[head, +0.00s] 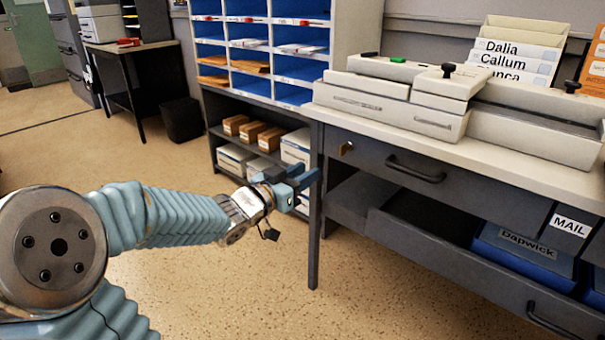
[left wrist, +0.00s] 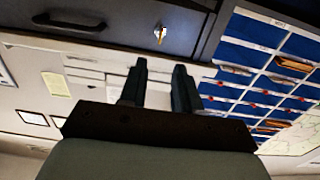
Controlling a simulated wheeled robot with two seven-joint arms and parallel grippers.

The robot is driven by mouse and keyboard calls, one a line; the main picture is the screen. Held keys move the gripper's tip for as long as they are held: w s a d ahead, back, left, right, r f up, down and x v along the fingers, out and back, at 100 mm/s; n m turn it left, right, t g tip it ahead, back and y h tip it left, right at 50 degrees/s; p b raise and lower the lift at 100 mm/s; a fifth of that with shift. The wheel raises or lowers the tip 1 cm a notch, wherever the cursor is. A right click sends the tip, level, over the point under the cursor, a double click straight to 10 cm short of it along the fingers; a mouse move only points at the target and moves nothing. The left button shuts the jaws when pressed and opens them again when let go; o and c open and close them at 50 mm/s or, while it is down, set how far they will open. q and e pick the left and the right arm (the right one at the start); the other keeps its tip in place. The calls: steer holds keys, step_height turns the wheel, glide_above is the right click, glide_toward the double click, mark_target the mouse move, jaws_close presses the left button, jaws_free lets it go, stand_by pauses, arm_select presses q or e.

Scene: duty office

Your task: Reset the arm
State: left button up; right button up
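My left arm reaches in from the left in the head view. Its gripper (head: 300,182) is in front of the desk's left leg, below the level of the desktop. In the left wrist view the two fingers of the left gripper (left wrist: 160,85) stand a little apart with nothing between them. A dark drawer front with a small brass key or lock (head: 346,148) is near the gripper. The same brass piece shows in the left wrist view (left wrist: 160,34), beyond the fingertips and apart from them. My right gripper is not in either view.
A blue pigeonhole shelf (head: 270,45) stands behind. The floor (head: 200,290) at front left is clear.

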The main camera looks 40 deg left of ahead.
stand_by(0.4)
arm_select(q)
steer(key=w+d+f+n+g+p, duration=0.1)
steer(key=d+f+g+p, duration=0.15)
steer(key=d+f, duration=0.4)
steer(key=d+f+n+g+h+p, duration=0.1)
steer(key=d+f+g, duration=0.2)
steer(key=f, duration=0.7)
steer(key=w+d+f+n+g+p, duration=0.1)
steer(key=d+f+g+p, duration=0.2)
steer(key=f, duration=0.6)
steer(key=s+d+f+g+p, duration=0.1)
steer(key=s+d+f+g, duration=0.3)
steer(key=s+d+f, duration=0.3)
steer(key=s+d+f+g+h+p, duration=0.1)
steer(key=s+d+f+g, duration=0.3)
steer(key=s+d+f, duration=0.3)
steer(key=s, duration=0.4)
steer(key=shift+s+d+g+h, duration=0.2)
steer(key=shift+s+g+h, duration=0.1)
steer(key=shift+g, duration=0.05)
